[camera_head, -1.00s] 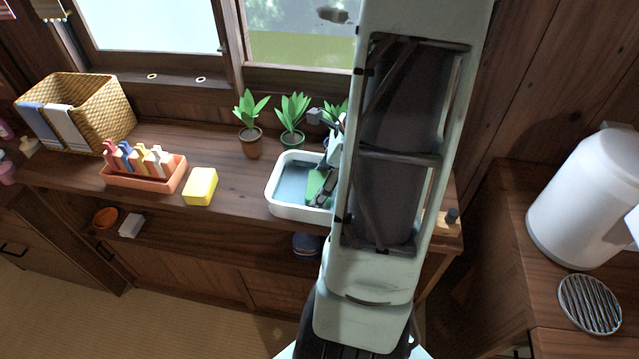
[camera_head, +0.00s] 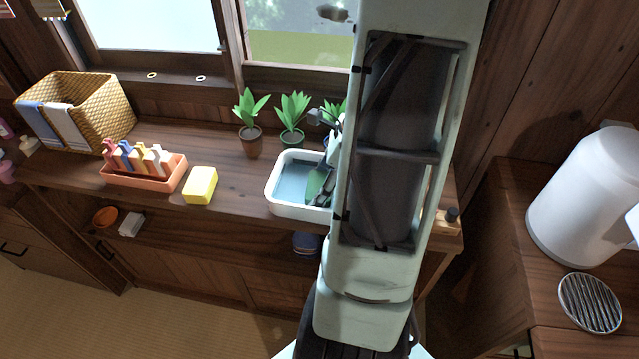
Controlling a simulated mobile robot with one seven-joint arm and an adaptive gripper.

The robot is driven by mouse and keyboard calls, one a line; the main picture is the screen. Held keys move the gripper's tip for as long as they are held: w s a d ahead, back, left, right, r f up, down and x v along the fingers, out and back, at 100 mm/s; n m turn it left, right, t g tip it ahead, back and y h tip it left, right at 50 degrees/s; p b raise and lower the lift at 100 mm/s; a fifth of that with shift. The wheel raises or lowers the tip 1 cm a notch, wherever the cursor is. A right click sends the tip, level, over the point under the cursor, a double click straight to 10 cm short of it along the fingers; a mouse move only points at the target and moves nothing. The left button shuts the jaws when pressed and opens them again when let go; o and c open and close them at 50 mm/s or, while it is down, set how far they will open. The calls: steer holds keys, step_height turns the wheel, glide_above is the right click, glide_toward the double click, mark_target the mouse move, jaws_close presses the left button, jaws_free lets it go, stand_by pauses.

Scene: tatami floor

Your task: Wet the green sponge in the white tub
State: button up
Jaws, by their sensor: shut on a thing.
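The white tub (camera_head: 283,208) stands on the wooden counter and holds bluish water. The green sponge (camera_head: 314,183) is in the tub, at the right part that shows, and looks dark green and low in the water. My gripper (camera_head: 322,188) is over the tub with its dark fingers at the sponge, shut on it. My pale arm hides the tub's right side and part of the gripper.
A yellow sponge (camera_head: 200,186) and an orange tray (camera_head: 143,176) with several colored items lie left of the tub. Potted plants (camera_head: 292,119) stand close behind it. A wicker basket (camera_head: 82,108) is at the far left. A white kettle-like vessel (camera_head: 582,200) stands at the right.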

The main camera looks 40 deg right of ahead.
mark_target(319, 185)
stand_by(0.4)
step_height(319, 185, up, 7)
steer(key=p, duration=0.6)
steer(key=shift+p, duration=0.3)
stand_by(0.5)
steer(key=w+a+r+n+g+h+p, duration=0.1)
steer(key=w+a+r+n+g+p, duration=0.1)
steer(key=a+n, duration=0.5)
steer(key=w+a+r+n+g+h+p, duration=0.1)
steer(key=w+a+r+n+g+p, duration=0.2)
steer(key=a+n, duration=0.4)
steer(key=w+a+r+n+g+h+p, duration=0.1)
steer(key=w+a+r+n+g+p, duration=0.2)
steer(key=n, duration=1)
steer(key=w+a+p, duration=0.1)
steer(key=w+a, duration=0.2)
steer(key=shift+w+a+r+p, duration=0.15)
steer(key=shift+a+r+p, duration=0.15)
steer(key=shift+a+r, duration=0.1)
